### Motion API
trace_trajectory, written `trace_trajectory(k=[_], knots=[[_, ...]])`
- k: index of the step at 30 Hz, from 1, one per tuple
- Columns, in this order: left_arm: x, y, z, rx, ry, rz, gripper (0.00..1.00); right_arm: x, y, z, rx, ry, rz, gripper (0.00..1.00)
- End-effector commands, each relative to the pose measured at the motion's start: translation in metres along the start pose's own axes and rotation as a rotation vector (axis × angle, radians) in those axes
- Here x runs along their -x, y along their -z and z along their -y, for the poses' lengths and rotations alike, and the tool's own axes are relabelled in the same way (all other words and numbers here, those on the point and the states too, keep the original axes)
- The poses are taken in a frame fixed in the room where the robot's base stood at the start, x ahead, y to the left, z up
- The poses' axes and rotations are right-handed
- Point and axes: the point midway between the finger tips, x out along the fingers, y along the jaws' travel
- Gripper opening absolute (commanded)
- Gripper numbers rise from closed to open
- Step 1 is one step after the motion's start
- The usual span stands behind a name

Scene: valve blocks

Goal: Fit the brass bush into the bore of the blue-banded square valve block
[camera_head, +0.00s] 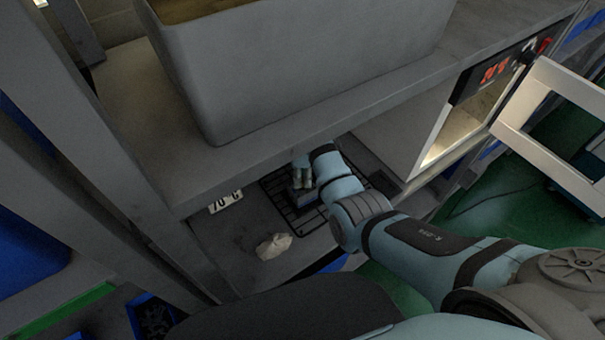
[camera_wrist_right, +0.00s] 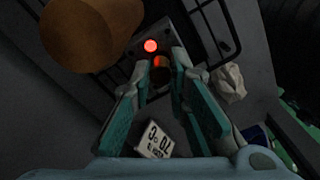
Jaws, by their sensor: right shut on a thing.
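My right gripper (camera_head: 303,180) reaches in under the upper shelf, over a black wire rack. In the right wrist view its teal fingers are shut on the brass bush (camera_wrist_right: 161,68), which sits between the fingertips with a reddish tint. A dark grey block (camera_wrist_right: 136,58) lies just beyond the bush, with a glowing red round spot (camera_wrist_right: 150,45) on it. I cannot tell whether the bush touches the block, and its bore is not clear. In the head view a small bluish block (camera_head: 303,197) shows below the gripper, partly hidden by it. My left gripper is not in view.
The wire rack (camera_head: 277,187) lies on the lower shelf. A "70 °C" sign (camera_head: 226,200) and a crumpled pale cloth (camera_head: 273,245) are near it. A grey bin (camera_head: 290,75) stands above. An open oven door (camera_head: 560,130) is at right. A tan round thing (camera_wrist_right: 88,30) is close by.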

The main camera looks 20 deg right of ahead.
Motion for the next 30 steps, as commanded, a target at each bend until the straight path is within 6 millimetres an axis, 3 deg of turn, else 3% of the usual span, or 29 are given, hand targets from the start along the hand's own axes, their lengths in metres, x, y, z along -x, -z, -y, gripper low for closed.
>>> trace_trajectory(k=[28,29,30], knots=[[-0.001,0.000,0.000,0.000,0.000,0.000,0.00,-0.013,0.000,0.000,0.000,0.000,0.000,0.00],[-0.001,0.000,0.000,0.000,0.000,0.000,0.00,-0.013,0.000,0.000,0.000,0.000,0.000,0.19],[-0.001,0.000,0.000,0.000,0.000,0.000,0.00,-0.013,0.000,0.000,0.000,0.000,0.000,0.25]])
